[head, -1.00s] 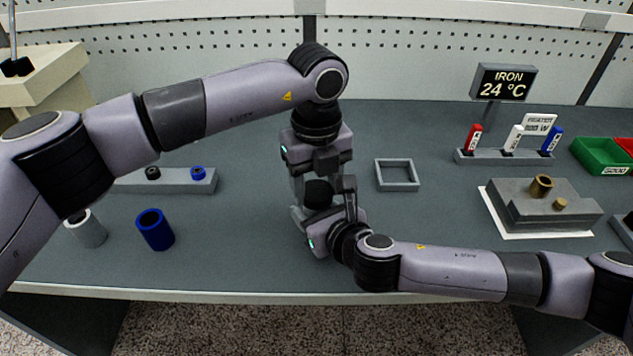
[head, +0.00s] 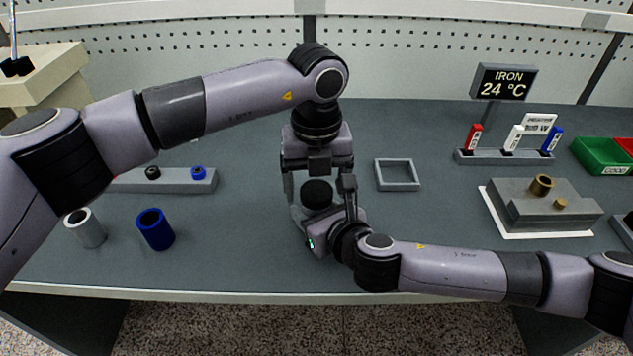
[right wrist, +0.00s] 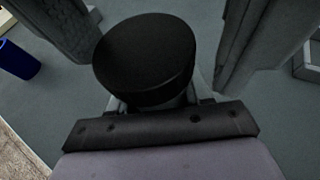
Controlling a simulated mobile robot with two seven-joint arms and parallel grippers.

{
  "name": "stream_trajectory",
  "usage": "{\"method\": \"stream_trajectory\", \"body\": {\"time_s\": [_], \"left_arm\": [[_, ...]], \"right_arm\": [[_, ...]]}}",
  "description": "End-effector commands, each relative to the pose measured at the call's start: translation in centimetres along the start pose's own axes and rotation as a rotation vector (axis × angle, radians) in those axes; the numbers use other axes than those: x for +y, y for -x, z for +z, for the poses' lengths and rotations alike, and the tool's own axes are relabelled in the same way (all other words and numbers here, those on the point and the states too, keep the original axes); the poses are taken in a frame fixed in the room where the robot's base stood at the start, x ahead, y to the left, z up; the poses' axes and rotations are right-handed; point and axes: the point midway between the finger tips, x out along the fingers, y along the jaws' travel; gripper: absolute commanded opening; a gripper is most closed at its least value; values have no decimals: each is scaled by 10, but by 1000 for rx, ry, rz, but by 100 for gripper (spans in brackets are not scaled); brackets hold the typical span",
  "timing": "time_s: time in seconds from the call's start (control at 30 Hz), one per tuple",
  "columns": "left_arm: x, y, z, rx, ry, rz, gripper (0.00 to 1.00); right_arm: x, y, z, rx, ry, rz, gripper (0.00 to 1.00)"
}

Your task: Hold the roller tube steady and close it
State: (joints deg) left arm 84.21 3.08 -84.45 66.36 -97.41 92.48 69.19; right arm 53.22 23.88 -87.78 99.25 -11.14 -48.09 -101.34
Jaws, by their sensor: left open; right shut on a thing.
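The roller tube stands between my grippers. Its black cap (head: 317,193) shows in the head view and fills the upper middle of the right wrist view (right wrist: 146,58). The tube's body is mostly hidden below the cap, and I cannot tell whether the cap sits fully down. My right gripper (head: 319,212) is shut on the roller tube from the front right. My left gripper (head: 319,184) is above, pointing down, open, with one finger on each side of the cap. In the right wrist view, gaps show between those fingers and the cap.
A white tube (head: 90,232) and a blue tube (head: 155,232) stand at the left. Behind them is a grey rack (head: 185,185) with small black and blue pieces. A square grey frame (head: 398,187) lies right of my grippers. A grey block (head: 530,213) stands farther right.

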Motion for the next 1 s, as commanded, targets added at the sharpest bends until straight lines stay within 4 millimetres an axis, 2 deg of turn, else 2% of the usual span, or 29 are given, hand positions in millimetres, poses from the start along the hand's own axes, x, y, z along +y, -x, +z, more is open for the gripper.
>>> {"method": "stream_trajectory", "body": {"time_s": [0.17, 0.47, 0.7, 0.77, 1.0], "left_arm": [[0, 7, 1, -2, 1, -1, 82], [0, 43, 0, -2, 0, -1, 82], [0, 45, 0, 0, 0, 0, 82], [0, 46, 0, -1, -2, 0, 68], [0, 79, 1, -3, -101, -1, 68]], "right_arm": [[0, 0, 0, 0, 0, 0, 0], [0, 0, 0, 0, 0, 0, 0], [0, 0, 0, 0, 0, 0, 0], [0, 0, 0, 0, 0, 0, 0], [0, 0, 0, 0, 0, 0, 0]]}}
